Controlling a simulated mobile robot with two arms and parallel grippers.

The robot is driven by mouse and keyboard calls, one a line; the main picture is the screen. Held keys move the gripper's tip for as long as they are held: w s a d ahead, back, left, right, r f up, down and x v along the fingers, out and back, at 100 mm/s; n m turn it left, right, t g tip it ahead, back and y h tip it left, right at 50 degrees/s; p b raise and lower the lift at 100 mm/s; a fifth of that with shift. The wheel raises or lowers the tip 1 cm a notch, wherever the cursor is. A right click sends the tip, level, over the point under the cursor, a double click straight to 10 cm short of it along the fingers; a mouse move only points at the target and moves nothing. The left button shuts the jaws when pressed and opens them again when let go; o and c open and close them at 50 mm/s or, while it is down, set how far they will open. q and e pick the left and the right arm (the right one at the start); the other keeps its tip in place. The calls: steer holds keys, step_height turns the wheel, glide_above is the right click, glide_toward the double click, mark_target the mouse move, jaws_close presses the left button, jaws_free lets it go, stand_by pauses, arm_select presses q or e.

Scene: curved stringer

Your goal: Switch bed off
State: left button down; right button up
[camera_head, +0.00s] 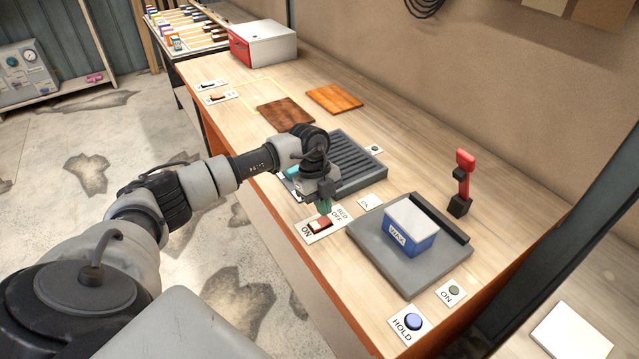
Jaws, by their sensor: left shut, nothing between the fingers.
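The bed switch is a red and white rocker (319,224) on a white plate (309,238) marked ON, BED and OFF. It lies near the front edge of the workbench. ON is printed at its near end and OFF at its far end. My left gripper (325,207) points down just above the far, OFF side of the rocker. Its greenish fingertips are shut and empty. I cannot tell whether they touch the rocker. My right gripper is not in view.
A dark ribbed bed (345,165) lies behind my left gripper. A blue and white WAX box (411,226) stands on a grey plate (375,262). A red lever (463,178) stands upright behind it. A blue HOLD button (413,321) is at the front right.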

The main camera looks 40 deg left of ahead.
mark_target(327, 221)
arm_select(q)
steer(key=shift+w+f, duration=0.15)
steer(key=shift+f, duration=1)
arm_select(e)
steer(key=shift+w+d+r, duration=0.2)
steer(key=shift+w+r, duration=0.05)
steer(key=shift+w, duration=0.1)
arm_select(q)
steer(key=shift+w+d+f, duration=0.1)
steer(key=shift+f, duration=0.25)
steer(key=shift+r, duration=0.1)
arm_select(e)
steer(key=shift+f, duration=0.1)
